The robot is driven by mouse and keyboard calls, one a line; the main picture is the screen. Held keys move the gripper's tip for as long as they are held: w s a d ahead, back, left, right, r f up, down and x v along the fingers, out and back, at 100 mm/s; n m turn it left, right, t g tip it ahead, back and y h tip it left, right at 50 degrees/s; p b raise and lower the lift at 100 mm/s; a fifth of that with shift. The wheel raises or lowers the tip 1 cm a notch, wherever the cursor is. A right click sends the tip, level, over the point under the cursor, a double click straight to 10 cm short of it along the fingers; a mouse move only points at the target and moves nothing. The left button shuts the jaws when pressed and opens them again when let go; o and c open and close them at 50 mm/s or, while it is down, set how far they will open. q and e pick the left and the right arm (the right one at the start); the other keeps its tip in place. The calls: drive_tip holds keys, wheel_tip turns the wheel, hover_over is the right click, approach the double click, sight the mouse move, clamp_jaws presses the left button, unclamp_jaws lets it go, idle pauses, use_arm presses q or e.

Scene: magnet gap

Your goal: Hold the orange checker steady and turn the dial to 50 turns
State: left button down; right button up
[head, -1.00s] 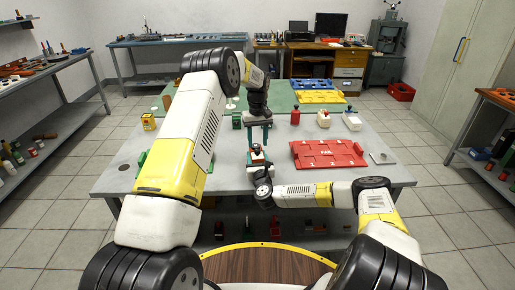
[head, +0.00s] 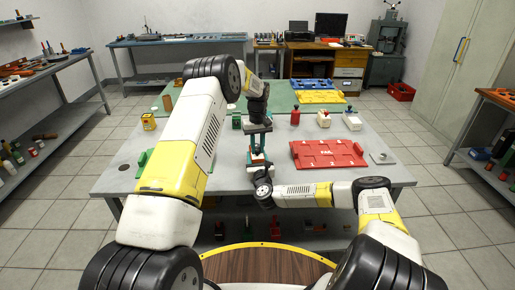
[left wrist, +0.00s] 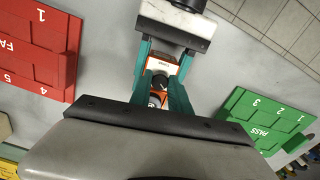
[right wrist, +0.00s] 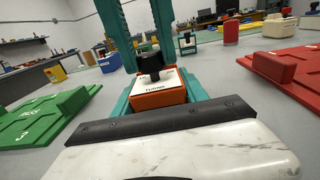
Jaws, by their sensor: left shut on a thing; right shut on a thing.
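The orange checker (right wrist: 158,96) has a white top face and a black dial (right wrist: 150,63) standing on it. It also shows in the left wrist view (left wrist: 158,63). My right gripper (right wrist: 158,100) is shut on the checker's body from the side and holds it upright. My left gripper (head: 257,152) reaches down from above, its teal fingers on either side of the dial and closed on it. In the left wrist view its fingers cover part of the checker. The dial's reading is too small to tell.
A red FAIL tray (head: 328,154) lies to the right on the grey table (head: 215,178). A green PASS tray (left wrist: 266,120) lies on the other side. A red bottle (head: 295,116) and small blocks stand behind. The table's front is mostly clear.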

use_arm(q)
drive_tip(key=shift+m, duration=0.3)
use_arm(e)
drive_tip(key=shift+f, duration=0.15)
use_arm(q)
drive_tip(key=m, duration=1.4)
drive_tip(key=shift+a, duration=0.1)
drive_tip(key=shift+m, duration=2.7)
drive_tip(key=c, duration=1.2)
unclamp_jaws()
